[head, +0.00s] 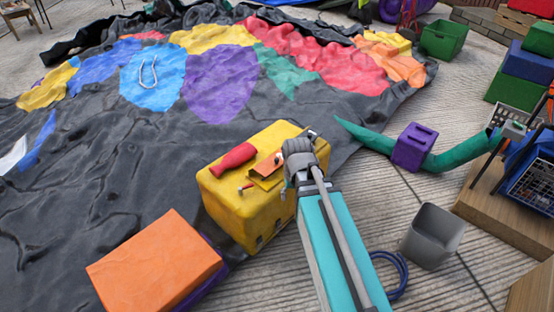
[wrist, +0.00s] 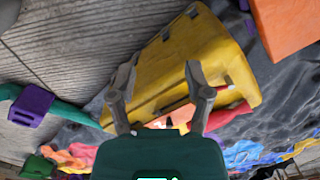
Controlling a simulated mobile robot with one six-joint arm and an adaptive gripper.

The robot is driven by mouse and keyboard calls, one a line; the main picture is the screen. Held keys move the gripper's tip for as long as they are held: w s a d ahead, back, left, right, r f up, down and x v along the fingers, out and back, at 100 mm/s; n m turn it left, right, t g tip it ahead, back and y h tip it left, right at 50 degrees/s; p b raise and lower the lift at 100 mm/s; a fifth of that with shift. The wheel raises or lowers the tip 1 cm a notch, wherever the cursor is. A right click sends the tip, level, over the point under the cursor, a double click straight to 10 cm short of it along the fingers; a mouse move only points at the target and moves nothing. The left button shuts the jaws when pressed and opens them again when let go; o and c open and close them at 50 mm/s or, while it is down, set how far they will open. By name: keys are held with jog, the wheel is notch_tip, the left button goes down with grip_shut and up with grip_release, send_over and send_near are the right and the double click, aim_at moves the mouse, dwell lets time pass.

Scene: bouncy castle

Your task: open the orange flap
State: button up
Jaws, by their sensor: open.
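The orange flap (head: 269,164) is a small tilted piece on top of the yellow block (head: 228,202), with a small yellow piece just below it. In the wrist view a bit of orange (wrist: 170,123) shows between the finger bases, partly hidden by my gripper. My gripper (head: 289,160) is over the right part of the block's top, close to the flap's right side. In the wrist view its two fingers (wrist: 160,72) are spread with nothing held between them. I cannot tell whether a finger touches the flap.
A red-handled tool (head: 233,157) lies on the block left of the flap. An orange block (head: 153,262) stands at front left. A grey bin (head: 433,236) and blue hose (head: 400,275) are on the floor at right. The crumpled castle sheet (head: 85,165) spreads behind.

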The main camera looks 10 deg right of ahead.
aim_at(277, 159)
jog(key=w+d+r+m+y+p, duration=0.1)
jog(key=w+r+m+p, duration=0.1)
jog(key=w, duration=1)
jog(key=w+d+r+m+t+y+p, duration=0.1)
jog(key=w+r+m+p, duration=0.1)
jog(key=w, duration=1)
jog(key=shift+w+d+r+m, duration=0.3)
jog(key=shift+w+m, duration=0.1)
jog(key=shift+f, duration=0.2)
jog(key=b+x, duration=1.3)
jog(key=shift+w+a+f+b, duration=0.1)
jog(key=shift+f+b, duration=0.1)
jog(key=shift+b, duration=0.1)
